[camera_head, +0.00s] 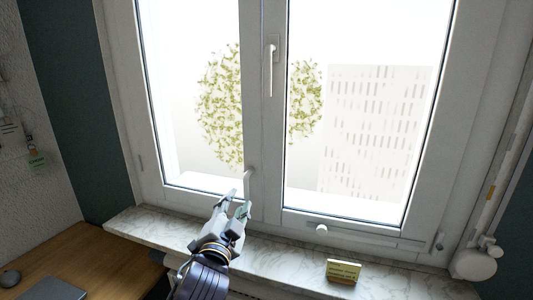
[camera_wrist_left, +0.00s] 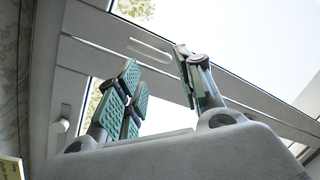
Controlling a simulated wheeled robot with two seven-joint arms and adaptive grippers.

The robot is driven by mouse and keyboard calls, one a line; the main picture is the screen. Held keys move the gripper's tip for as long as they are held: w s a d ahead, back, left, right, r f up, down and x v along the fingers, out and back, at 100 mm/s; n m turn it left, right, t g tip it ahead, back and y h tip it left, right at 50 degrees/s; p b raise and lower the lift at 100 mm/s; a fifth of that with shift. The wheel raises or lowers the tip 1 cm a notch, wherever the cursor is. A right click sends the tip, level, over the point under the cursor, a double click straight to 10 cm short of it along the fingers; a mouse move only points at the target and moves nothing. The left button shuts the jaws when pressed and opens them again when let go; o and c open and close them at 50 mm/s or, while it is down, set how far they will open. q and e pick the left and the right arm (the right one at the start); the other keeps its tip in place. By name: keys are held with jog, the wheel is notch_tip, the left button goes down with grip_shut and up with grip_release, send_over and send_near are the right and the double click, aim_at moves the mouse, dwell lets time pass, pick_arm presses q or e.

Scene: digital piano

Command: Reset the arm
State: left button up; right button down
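My left gripper (camera_head: 238,205) is in front of the window, above the marble sill, with its arm coming up from the bottom of the head view. Its two fingers stand apart with nothing between them. In the left wrist view the green-padded fingers of the same gripper (camera_wrist_left: 160,90) are also apart and empty, with the window frame behind them. I cannot tell from the head view whether the fingertips touch the frame. My right gripper is not in view.
A white window (camera_head: 263,130) with a handle (camera_head: 270,68) fills the back. A small yellow sign (camera_head: 343,271) stands on the marble sill (camera_head: 290,258). A wooden desk (camera_head: 85,262) is at lower left. A white radiator valve and pipe (camera_head: 474,263) are at right.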

pick_arm(q)
jog(key=s+a+f+n+g+y, duration=0.1)
jog(key=s+a+f+n+g, duration=0.25)
jog(key=f, duration=0.75)
jog(key=s+a+f+n+g+y, duration=0.15)
jog(key=s+a+f+g, duration=0.3)
jog(key=f, duration=0.65)
jog(key=s+a+f+n+g, duration=0.2)
jog(key=s+a+f+g, duration=0.15)
jog(key=s+f, duration=0.4)
jog(key=s+a+f+n+g, duration=0.2)
jog(key=s+a+f+g, duration=0.15)
jog(key=s+f, duration=0.4)
jog(key=s+a+f+g, duration=0.1)
jog(key=s+f, duration=0.2)
jog(key=f, duration=2.9)
jog(key=s+a+f, duration=0.4)
jog(key=s+f, duration=0.5)
jog(key=s, duration=0.1)
jog(key=s+a+f+g, duration=0.1)
jog(key=s+a+f, duration=0.2)
jog(key=s+f, duration=0.7)
jog(key=shift+s+a+f+m, duration=0.2)
jog(key=shift+s+a+m, duration=0.2)
jog(key=shift+s, duration=0.15)
jog(key=shift+y, duration=0.25)
